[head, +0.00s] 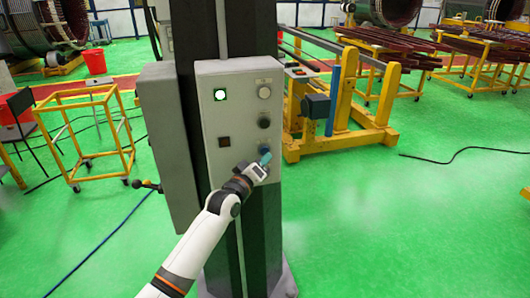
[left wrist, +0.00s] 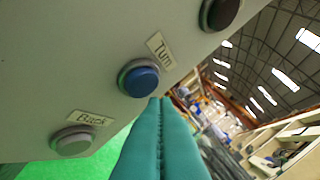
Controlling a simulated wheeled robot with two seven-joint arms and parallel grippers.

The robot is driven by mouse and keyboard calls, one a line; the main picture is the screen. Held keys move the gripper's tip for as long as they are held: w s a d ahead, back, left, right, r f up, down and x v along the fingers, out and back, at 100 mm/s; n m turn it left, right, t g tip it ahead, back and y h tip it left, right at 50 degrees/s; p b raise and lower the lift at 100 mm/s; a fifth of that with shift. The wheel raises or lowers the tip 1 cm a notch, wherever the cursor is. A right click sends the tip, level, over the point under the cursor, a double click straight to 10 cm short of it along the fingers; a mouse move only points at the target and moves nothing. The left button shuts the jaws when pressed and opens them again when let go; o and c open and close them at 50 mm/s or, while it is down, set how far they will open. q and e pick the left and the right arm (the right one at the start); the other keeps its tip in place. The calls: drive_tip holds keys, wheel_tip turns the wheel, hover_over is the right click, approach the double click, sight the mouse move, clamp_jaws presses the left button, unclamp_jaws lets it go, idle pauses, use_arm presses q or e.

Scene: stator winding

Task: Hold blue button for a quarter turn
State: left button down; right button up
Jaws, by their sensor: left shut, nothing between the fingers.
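A grey control box (head: 236,75) is fixed to a dark column in the head view. In the left wrist view the blue button (left wrist: 139,79) sits in a round ring beside a label reading "Turn". My left gripper (head: 266,158) is at the lower right of the box's front. Its teal fingers (left wrist: 158,104) are closed together and empty, with tips by the button's lower right edge. I cannot tell whether they touch it. In the head view the gripper and wrist cover the area around the blue button. My right gripper is not in view.
A grey button (left wrist: 72,142) labelled "Back" and a dark button (left wrist: 220,12) flank the blue one. The box also has a lit white-green lamp (head: 220,94) and a pale knob (head: 264,92). A yellow stand (head: 340,130) is to the right; green floor is open there.

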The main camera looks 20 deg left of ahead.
use_arm(q)
drive_tip(key=shift+w, duration=0.1)
idle(0.3)
drive_tip(key=shift+w+a, duration=0.25)
drive_tip(key=shift+w, duration=0.05)
drive_tip(key=shift+w+a+b, duration=0.25)
drive_tip(key=shift+w+b, duration=0.05)
drive_tip(key=shift+b, duration=0.2)
idle(1.6)
drive_tip(key=shift+s, duration=0.1)
idle(3.3)
drive_tip(key=shift+s+d+p, duration=0.45)
drive_tip(key=shift+s+p, duration=0.15)
drive_tip(key=shift+p, duration=0.2)
